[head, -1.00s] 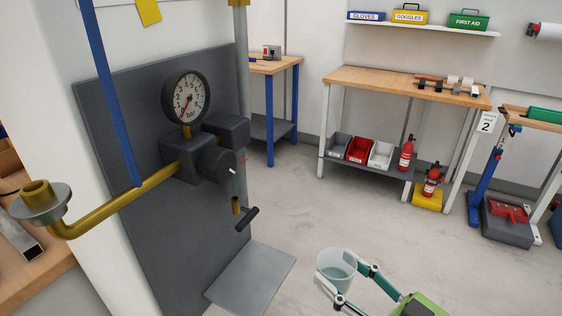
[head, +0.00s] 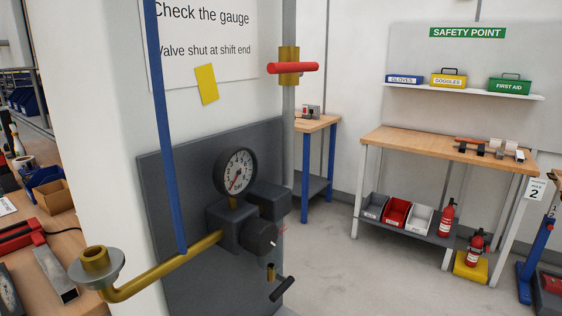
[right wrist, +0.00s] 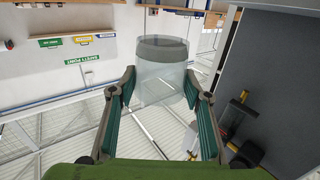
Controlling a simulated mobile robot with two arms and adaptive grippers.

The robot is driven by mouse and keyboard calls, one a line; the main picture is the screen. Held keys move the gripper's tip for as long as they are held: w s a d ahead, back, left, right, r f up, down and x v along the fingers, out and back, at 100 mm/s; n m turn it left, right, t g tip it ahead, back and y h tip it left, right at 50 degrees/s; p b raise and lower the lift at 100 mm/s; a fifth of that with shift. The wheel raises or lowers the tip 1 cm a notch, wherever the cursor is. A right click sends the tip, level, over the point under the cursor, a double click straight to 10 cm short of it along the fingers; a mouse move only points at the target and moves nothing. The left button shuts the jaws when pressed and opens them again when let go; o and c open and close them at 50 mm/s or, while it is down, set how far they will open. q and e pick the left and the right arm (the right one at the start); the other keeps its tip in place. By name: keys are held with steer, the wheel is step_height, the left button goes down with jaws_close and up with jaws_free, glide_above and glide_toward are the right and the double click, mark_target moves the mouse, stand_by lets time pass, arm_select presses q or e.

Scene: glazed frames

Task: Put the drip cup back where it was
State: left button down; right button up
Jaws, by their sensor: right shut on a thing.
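The drip cup (right wrist: 160,80), a clear see-through cup with a greyish band at one end, is between the fingers of my right gripper (right wrist: 160,90) in the right wrist view. That gripper is shut on the cup's sides. The grey wall panel (head: 185,240) carries a gauge (head: 235,171), a dark valve body and a short brass outlet (head: 270,272) with a black lever (head: 281,289). The panel also shows right of the cup in the right wrist view (right wrist: 270,75). The head view shows neither the cup, nor the ledge below the outlet, nor either gripper.
A brass pipe (head: 165,267) with a cupped end juts out left of the panel. A red-handled valve (head: 292,68) is on the upright pipe. A workbench (head: 445,147) with bins stands at the back right. Open floor lies between.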

steer(key=s+f, duration=0.3)
steer(key=s, duration=0.5)
